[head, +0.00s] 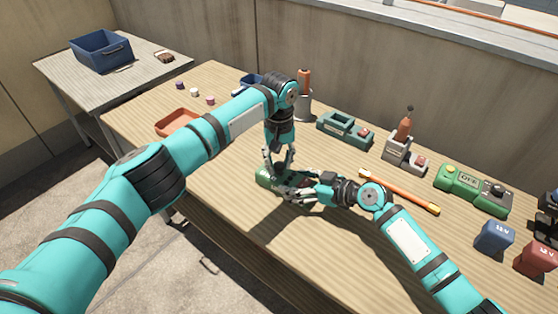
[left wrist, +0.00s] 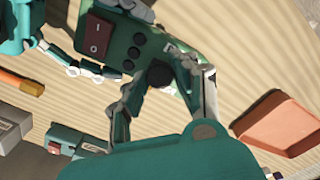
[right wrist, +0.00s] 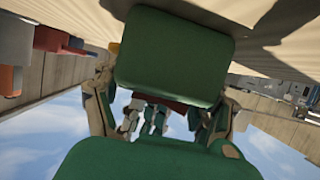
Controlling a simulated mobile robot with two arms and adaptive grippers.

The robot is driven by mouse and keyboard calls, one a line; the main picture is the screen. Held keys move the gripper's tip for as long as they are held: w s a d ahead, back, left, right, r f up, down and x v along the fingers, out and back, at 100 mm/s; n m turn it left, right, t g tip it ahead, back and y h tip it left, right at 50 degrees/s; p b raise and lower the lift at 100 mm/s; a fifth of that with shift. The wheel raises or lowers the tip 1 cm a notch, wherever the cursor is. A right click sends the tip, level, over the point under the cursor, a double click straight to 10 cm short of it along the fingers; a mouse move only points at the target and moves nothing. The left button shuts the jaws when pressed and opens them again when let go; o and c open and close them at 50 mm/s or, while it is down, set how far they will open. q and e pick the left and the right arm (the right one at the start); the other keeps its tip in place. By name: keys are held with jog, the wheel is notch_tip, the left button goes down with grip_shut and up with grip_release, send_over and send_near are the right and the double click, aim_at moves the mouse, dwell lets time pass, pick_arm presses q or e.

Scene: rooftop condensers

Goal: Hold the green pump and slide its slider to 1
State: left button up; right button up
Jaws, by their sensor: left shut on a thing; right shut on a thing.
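The green pump (head: 264,178) is at the middle of the wooden table, partly hidden by both grippers. In the left wrist view the pump (left wrist: 150,48) shows a dark red part (left wrist: 98,35) marked I and O, beside small black round buttons. My left gripper (head: 279,170) reaches down from above and is shut on the pump near a black round part (left wrist: 160,75). My right gripper (head: 291,191) comes from the right and is shut on the pump. In the right wrist view the pump's green end (right wrist: 175,55) fills the space between its fingers. I cannot make out the slider's position.
An orange bar (head: 400,192) lies right of my right gripper. Behind stand a grey-green box (head: 344,129), a holder with an orange-handled tool (head: 404,131) and a green unit (head: 460,183). Blue and red blocks are at the right. An orange tray (head: 178,122) is at the left.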

pick_arm(q)
grip_shut()
jog(key=shift+w+a, duration=0.55)
jog(key=shift+a, duration=0.3)
jog(key=shift+w+a, duration=0.5)
jog(key=shift+a, duration=0.3)
jog(key=o, duration=1)
grip_release()
jog(key=shift+o, duration=0.2)
pick_arm(e)
jog(key=shift+f, duration=0.1)
pick_arm(q)
notch_tip(320, 180, up, 12)
